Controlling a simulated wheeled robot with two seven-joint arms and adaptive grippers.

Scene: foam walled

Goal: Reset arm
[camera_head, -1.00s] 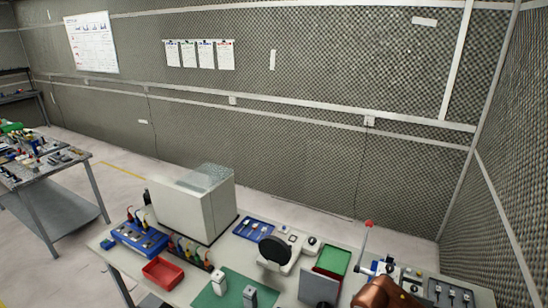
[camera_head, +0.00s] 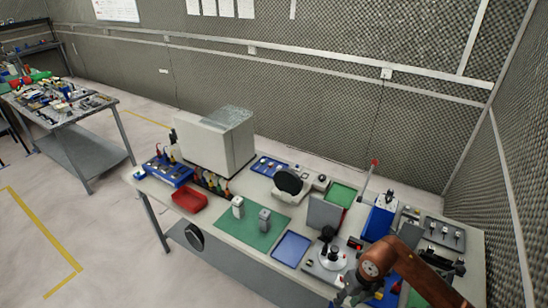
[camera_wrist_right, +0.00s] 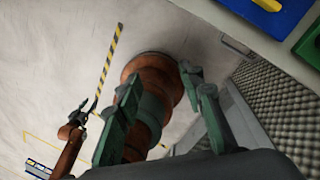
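My right arm comes in from the lower right of the head view, and its gripper (camera_head: 345,291) is low at the front right edge of the workbench. In the right wrist view its two green fingers (camera_wrist_right: 161,76) stand apart with no object held between them. A brown rounded part of my own body shows behind the fingers, over the floor. My left gripper (camera_wrist_right: 86,106) shows small and dark at the left of the right wrist view, its fingers spread over bare floor. It is not in the head view.
The workbench (camera_head: 225,263) holds a white box-like machine (camera_head: 205,148), a red tray (camera_head: 189,200), a green mat (camera_head: 262,230) and a microscope-like device (camera_head: 328,253) close to my right gripper. A second cluttered table (camera_head: 85,150) stands left. The floor between is open.

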